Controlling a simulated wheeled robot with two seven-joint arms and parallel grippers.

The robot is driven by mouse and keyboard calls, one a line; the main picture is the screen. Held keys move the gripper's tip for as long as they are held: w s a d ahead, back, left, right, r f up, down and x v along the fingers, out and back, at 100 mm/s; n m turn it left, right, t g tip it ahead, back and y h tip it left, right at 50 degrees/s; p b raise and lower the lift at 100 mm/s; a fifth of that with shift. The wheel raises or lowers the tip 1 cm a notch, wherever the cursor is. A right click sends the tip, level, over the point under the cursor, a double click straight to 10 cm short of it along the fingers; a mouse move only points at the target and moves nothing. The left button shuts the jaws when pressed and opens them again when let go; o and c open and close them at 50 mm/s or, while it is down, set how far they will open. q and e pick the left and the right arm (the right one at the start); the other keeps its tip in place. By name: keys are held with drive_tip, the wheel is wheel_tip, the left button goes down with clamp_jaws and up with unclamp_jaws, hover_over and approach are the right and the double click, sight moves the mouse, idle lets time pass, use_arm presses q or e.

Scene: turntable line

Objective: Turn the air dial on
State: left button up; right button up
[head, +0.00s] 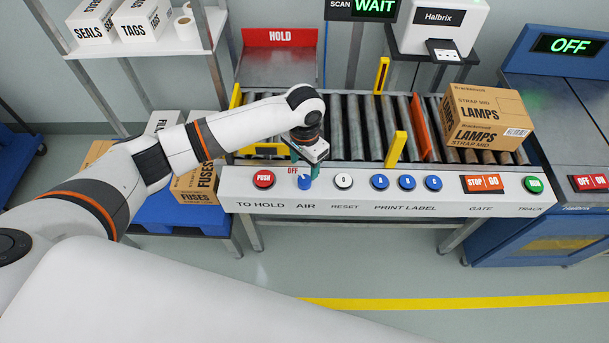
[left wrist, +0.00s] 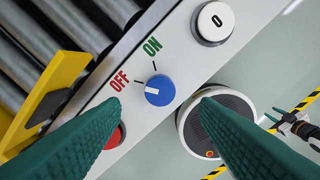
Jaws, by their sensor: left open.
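The air dial (head: 305,182) is a blue knob on the white front panel, above the word AIR. In the left wrist view the dial (left wrist: 162,98) has a white mark that points left, toward the red OFF label (left wrist: 119,80). The green ON label (left wrist: 152,46) is above the dial. My left gripper (head: 303,160) is above the dial, pointing down at the panel. Its green fingers (left wrist: 160,103) are open, one on each side of the dial in view, with nothing between them touching. My right gripper (left wrist: 273,122) seems to show small at the right edge of the left wrist view; its jaws are unclear.
The red PUSH button (head: 263,179) is left of the dial and the white RESET button (head: 344,181) is right of it. Rollers (head: 350,125) lie behind the panel. A LAMPS box (head: 487,118) stands on them at the right. Several blue print buttons are farther right.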

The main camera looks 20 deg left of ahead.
sight(305, 179)
use_arm(q)
wheel_tip(305, 179, down, 7)
drive_tip(key=shift+r, duration=0.2)
use_arm(e)
drive_tip(key=shift+d+r, duration=0.15)
drive_tip(key=shift+d, duration=0.2)
use_arm(q)
drive_tip(key=c, duration=1)
